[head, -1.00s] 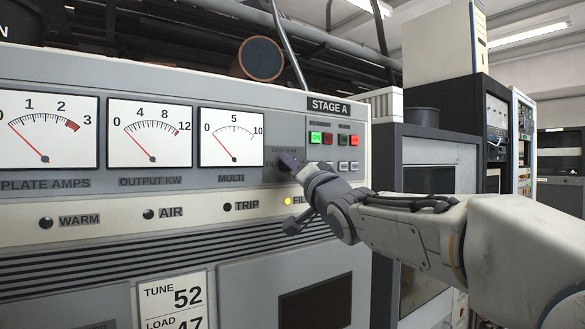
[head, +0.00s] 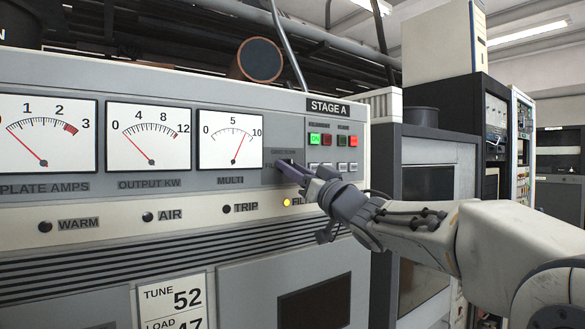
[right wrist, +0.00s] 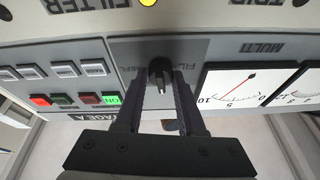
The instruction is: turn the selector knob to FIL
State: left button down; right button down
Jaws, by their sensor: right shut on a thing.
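The selector knob (right wrist: 160,73) is a small black knob on a grey panel. In the right wrist view, which shows the panel upside down, a light mark on it points down the picture, towards the panel's top. A FIL label (right wrist: 187,65) is beside it. My right gripper (right wrist: 160,92) has its two dark fingers on either side of the knob and is shut on it. In the head view my right gripper (head: 288,168) reaches the panel from the right and mostly hides the knob. The MULTI meter (head: 230,138) needle stands between 5 and 10. My left gripper is out of view.
Green and red lit buttons (head: 321,139) sit just right of the knob under the STAGE A plate. A yellow lamp (head: 287,202) glows below it. Two more meters stand to the left. A dark rack (head: 428,165) stands right of the panel.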

jog(key=n+g+y+p, duration=0.1)
jog(key=n+g, duration=0.1)
jog(key=n, duration=0.4)
jog(key=n+g+y+p, duration=0.1)
jog(key=n+g+p, duration=0.1)
jog(key=n, duration=0.3)
jog(key=n+g+p, duration=0.1)
jog(key=n+g, duration=0.1)
jog(key=n, duration=0.4)
jog(key=shift+w+d+r+n+g+y+p, duration=0.2)
jog(key=shift+d+r+n+g+y+p, duration=0.1)
jog(key=shift+r+y+p, duration=0.1)
jog(key=shift+n+g+h+p, duration=0.3)
jog(key=shift+n+g+p, duration=0.25)
jog(key=shift+n, duration=0.95)
jog(key=c, duration=0.5)
grip_release()
jog(key=shift+f, duration=0.1)
